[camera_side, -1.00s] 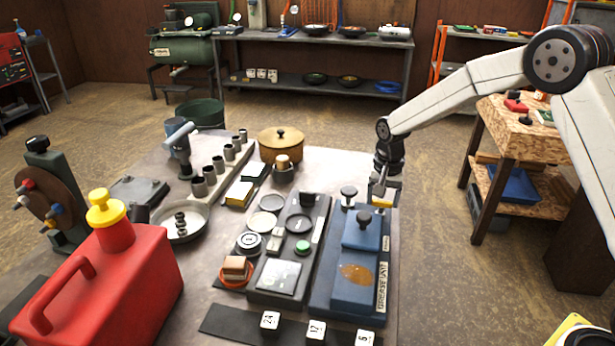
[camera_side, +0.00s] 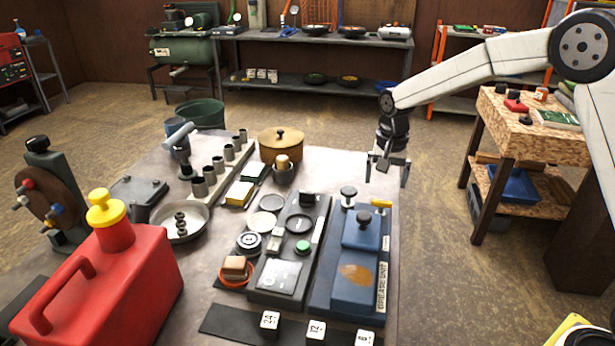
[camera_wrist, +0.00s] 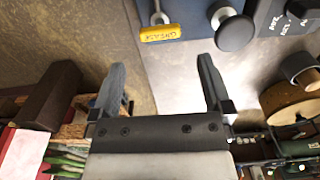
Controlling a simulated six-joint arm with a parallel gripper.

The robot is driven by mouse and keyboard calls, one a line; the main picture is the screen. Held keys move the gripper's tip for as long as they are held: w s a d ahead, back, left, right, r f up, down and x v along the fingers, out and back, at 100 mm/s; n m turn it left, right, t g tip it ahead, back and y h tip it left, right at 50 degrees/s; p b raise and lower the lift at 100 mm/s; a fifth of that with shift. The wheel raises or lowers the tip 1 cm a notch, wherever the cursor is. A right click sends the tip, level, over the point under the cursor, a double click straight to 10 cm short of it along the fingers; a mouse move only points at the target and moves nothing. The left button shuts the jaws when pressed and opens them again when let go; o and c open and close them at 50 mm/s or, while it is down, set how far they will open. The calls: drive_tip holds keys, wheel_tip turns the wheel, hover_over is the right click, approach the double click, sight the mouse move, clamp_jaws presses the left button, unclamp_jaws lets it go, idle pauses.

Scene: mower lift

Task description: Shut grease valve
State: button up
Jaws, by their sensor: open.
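The blue grease unit (camera_side: 325,292) stands at the right of the bench, with a label on its right side. Its yellow valve handle (camera_side: 382,204) is at the far right corner, beside a black knob (camera_side: 348,192). In the wrist view the yellow handle (camera_wrist: 162,33), marked GREASE, lies crosswise on a metal stem at the top, left of a large black knob (camera_wrist: 234,32). My gripper (camera_side: 386,179) is open and empty, above and behind the handle. In the wrist view my gripper (camera_wrist: 161,68) has its fingers apart, with the handle beyond the tips and not between them.
A dark panel (camera_side: 274,283) with a green button lies left of the grease unit. A wooden-lidded pot (camera_side: 281,147) stands further back. A red can (camera_side: 110,285) is at front left. The bench behind the unit is clear, and open floor lies to its right.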

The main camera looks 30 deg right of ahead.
drive_tip(key=shift+r, duration=1.05)
drive_tip(key=shift+r, duration=0.2)
wheel_tip(320, 180, up, 11)
hover_over(384, 201)
drive_tip(key=shift+w+a+r, duration=0.15)
drive_tip(key=shift+w, duration=0.05)
idle(2.2)
drive_tip(key=shift+s, duration=0.1)
idle(0.4)
drive_tip(key=s+d, duration=0.3)
drive_tip(key=d, duration=0.5)
drive_tip(key=s+d, duration=0.3)
drive_tip(key=d, duration=0.4)
drive_tip(key=shift+s+d, duration=0.35)
idle(0.6)
